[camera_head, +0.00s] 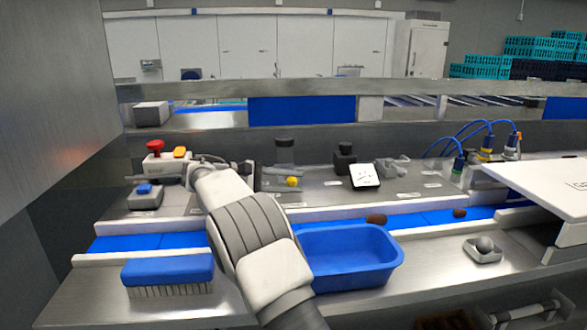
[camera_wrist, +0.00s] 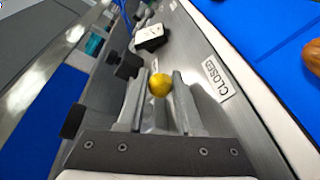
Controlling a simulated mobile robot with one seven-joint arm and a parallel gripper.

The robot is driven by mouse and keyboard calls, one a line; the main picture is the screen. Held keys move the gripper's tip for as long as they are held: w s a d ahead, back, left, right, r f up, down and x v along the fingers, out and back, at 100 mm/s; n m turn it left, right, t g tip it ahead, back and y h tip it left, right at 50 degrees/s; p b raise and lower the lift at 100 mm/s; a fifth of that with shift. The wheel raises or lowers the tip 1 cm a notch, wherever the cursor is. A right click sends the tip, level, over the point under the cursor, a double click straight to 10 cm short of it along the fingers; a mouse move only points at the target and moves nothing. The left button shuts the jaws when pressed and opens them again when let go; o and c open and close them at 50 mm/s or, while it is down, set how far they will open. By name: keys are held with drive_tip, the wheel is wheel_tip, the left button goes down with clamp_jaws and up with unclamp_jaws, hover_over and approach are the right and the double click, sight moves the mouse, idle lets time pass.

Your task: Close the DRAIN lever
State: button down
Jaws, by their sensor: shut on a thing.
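The lever's round yellow knob (camera_wrist: 159,85) sits between the fingertips of my gripper (camera_wrist: 160,92) in the wrist view. The fingers are shut on it, one on each side. In the head view the yellow knob (camera_head: 292,182) shows just right of my gripper (camera_head: 268,178), low over the steel panel. The lever's shaft is mostly hidden by the fingers. A white label reading CLOSED (camera_wrist: 217,78) lies on the panel right of the knob in the wrist view. No DRAIN lettering is legible.
A red button (camera_head: 154,147) and a blue button (camera_head: 144,190) stand left of my arm. A white display (camera_head: 364,176) stands to the right on the panel. A blue tub (camera_head: 345,282) and a blue brush (camera_head: 168,270) are in front. Brown dates (camera_head: 376,219) lie on the blue belt.

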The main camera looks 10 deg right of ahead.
drive_tip(key=shift+p, duration=0.5)
drive_tip(key=c, duration=0.8)
unclamp_jaws()
drive_tip(key=shift+c, duration=0.2)
drive_tip(key=shift+a, duration=0.2)
drive_tip(key=shift+a+r+p, duration=0.2)
drive_tip(key=shift+a+p, duration=0.05)
drive_tip(key=shift+p, duration=0.2)
drive_tip(key=p+v, duration=0.8)
drive_tip(key=p, duration=0.1)
drive_tip(key=shift+w+a+r, duration=0.1)
drive_tip(key=shift+a+r, duration=0.1)
drive_tip(key=shift+a, duration=0.2)
drive_tip(key=shift+p+v, duration=0.9)
drive_tip(key=shift+p, duration=0.1)
drive_tip(key=shift+a+f, duration=0.15)
drive_tip(key=shift+a, duration=0.15)
